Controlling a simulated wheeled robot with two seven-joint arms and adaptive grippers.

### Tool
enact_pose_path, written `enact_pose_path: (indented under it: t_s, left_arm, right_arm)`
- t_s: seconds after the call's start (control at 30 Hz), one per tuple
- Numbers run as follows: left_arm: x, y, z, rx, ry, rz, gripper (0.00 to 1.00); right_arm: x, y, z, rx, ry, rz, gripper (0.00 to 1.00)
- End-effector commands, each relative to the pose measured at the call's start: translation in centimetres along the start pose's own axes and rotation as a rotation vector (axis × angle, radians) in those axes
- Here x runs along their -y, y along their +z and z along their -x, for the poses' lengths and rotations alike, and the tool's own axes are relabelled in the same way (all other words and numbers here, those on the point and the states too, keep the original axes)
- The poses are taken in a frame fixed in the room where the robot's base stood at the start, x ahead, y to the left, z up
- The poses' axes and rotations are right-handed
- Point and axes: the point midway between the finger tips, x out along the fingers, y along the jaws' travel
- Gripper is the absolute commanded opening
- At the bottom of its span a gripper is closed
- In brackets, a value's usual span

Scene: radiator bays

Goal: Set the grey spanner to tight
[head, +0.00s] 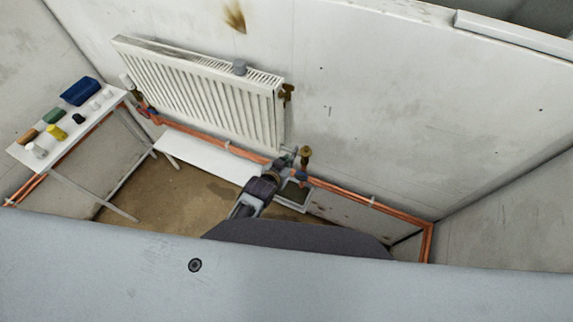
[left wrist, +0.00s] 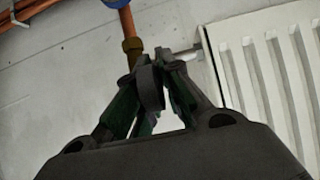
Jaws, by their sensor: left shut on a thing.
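My left gripper (head: 286,160) reaches down to the pipe run below the radiator's right end, beside a brass fitting (head: 305,154). In the left wrist view its fingertips (left wrist: 158,66) are drawn together around a dark grey piece (left wrist: 149,88). This looks like the grey spanner, but most of it is hidden by the fingers, so its angle is unclear. A brass nut (left wrist: 132,46) on a copper pipe is just beyond the fingertips. My right gripper is in neither view.
The white radiator (head: 205,92) hangs on the wall. Copper pipes (head: 365,202) run along the wall's foot. A white table (head: 22,152) at left holds several small items. A low white board (head: 205,157) lies under the radiator.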

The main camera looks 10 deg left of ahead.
Motion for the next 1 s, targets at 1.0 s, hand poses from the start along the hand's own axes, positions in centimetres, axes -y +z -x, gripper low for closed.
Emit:
enact_pose_path:
  t_s: [1.0]
  left_arm:
    - [0.0, -1.9, 0.2, 0.193, 0.000, -0.001, 0.00]
  right_arm:
    - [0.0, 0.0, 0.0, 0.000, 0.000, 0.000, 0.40]
